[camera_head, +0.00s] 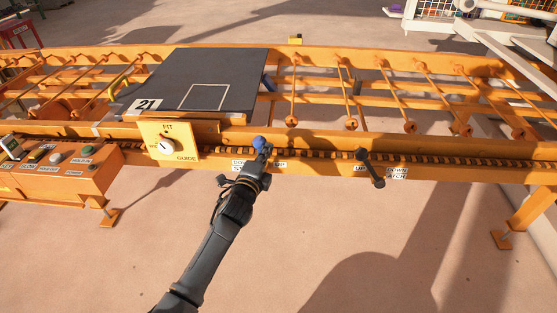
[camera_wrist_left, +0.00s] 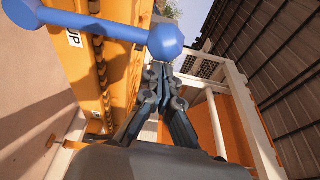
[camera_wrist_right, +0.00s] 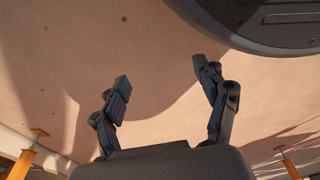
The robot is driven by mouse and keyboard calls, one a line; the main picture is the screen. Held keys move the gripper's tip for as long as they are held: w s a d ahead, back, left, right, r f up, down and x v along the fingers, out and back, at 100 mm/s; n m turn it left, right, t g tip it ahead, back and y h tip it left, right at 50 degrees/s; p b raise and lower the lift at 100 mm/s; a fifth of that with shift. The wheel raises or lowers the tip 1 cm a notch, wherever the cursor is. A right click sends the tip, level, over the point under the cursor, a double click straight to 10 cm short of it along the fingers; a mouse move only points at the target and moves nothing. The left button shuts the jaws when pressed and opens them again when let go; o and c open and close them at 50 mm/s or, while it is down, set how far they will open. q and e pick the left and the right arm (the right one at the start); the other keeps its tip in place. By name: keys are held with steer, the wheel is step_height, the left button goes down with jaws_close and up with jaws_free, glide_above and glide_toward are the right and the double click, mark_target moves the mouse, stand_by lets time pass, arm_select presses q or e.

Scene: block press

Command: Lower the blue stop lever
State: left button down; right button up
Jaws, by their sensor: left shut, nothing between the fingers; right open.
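The blue stop lever shows as a blue ball knob (camera_head: 258,142) on the front rail in the head view, partly hidden behind my left gripper. In the left wrist view the blue lever (camera_wrist_left: 110,24) spans the top left, with its ball end just beyond the fingertips. My left gripper (camera_head: 264,152) is shut and empty, right beside the knob; it also shows in the left wrist view (camera_wrist_left: 158,72). I cannot tell whether it touches the knob. My right gripper (camera_wrist_right: 160,80) is open and empty over bare floor in the right wrist view.
A dark lever (camera_head: 370,168) sits on the same rail to the right, between UP and DOWN labels. A yellow guide plate (camera_head: 170,142) with a white dial and an orange button box (camera_head: 60,175) stand to the left. A dark plate (camera_head: 200,75) marked 21 lies on the rollers.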

mark_target(255, 146)
arm_select(q)
steer(key=a+n, duration=0.2)
steer(key=a, duration=0.2)
steer(key=shift+n+t, duration=0.3)
steer(key=shift+n, duration=0.1)
steer(key=shift+a+f+n+t+b, duration=0.2)
steer(key=shift+a+f+n+b, duration=0.1)
steer(key=shift+a+n, duration=0.6)
steer(key=shift+a+f+n+t+b, duration=0.2)
steer(key=shift+a+f+n+b, duration=0.1)
steer(key=shift+a+n, duration=0.65)
steer(key=shift+a+f+n+t+b, duration=0.2)
steer(key=shift+a+f+n+b, duration=0.1)
steer(key=shift+a+n, duration=0.6)
arm_select(e)
steer(key=shift+w+a+r, duration=0.1)
steer(key=shift+w+r, duration=0.45)
steer(key=shift+r, duration=0.25)
steer(key=shift+w+r, duration=0.5)
steer(key=shift+r, duration=0.25)
steer(key=shift+w+a+r, duration=0.1)
steer(key=shift+w+r, duration=0.45)
steer(key=shift+r, duration=0.25)
arm_select(q)
steer(key=shift+a, duration=0.2)
arm_select(e)
steer(key=shift+d+r, duration=0.1)
